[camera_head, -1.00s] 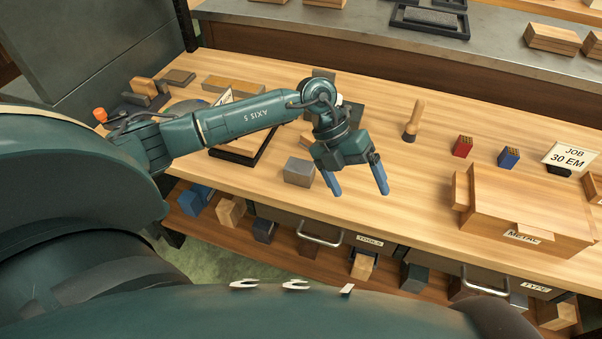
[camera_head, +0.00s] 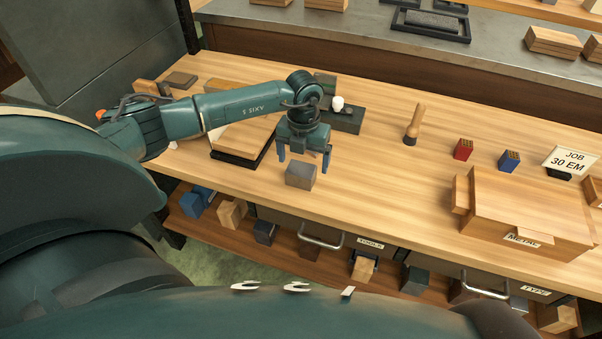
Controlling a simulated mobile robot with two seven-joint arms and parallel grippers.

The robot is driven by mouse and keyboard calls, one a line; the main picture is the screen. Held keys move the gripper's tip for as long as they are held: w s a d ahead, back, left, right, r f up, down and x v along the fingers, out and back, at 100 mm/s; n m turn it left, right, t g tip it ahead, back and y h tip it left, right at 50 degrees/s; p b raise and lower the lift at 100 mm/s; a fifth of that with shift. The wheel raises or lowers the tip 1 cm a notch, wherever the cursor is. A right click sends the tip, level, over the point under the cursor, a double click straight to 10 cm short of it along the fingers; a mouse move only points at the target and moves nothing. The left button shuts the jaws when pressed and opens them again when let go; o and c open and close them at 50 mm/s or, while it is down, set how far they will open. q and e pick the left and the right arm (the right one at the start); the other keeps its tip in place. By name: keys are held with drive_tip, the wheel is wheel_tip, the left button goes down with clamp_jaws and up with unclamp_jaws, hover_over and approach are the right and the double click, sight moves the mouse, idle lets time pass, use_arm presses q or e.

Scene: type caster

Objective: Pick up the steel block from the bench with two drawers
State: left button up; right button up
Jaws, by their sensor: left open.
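The steel block (camera_head: 300,175) is a small grey block on the wooden bench top (camera_head: 390,200), near its front edge. My left gripper (camera_head: 304,156) is open and empty. It points down just behind and above the block, its two blue fingers to the left and right of the block's far side in the picture. I cannot tell how high the fingertips are above the bench. The bench has two drawers below, labelled TOOLS (camera_head: 369,243) and TYPE (camera_head: 535,290). My right gripper is not in view.
A dark-framed wooden board (camera_head: 245,140) lies left of the block. Behind the gripper is a dark block with a white knob (camera_head: 338,103). To the right stand a wooden-handled tool (camera_head: 414,122), a red block (camera_head: 463,149), a blue block (camera_head: 509,160) and a METAL box (camera_head: 530,205). Bench between is clear.

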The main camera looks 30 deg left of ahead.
sight(302, 168)
use_arm(q)
drive_tip(key=f, duration=0.4)
drive_tip(key=shift+s+a+f, duration=0.1)
drive_tip(key=shift+a+f, duration=0.1)
drive_tip(key=shift+a, duration=0.05)
drive_tip(key=shift+c, duration=0.2)
clamp_jaws()
drive_tip(key=shift+r, duration=0.2)
idle(0.5)
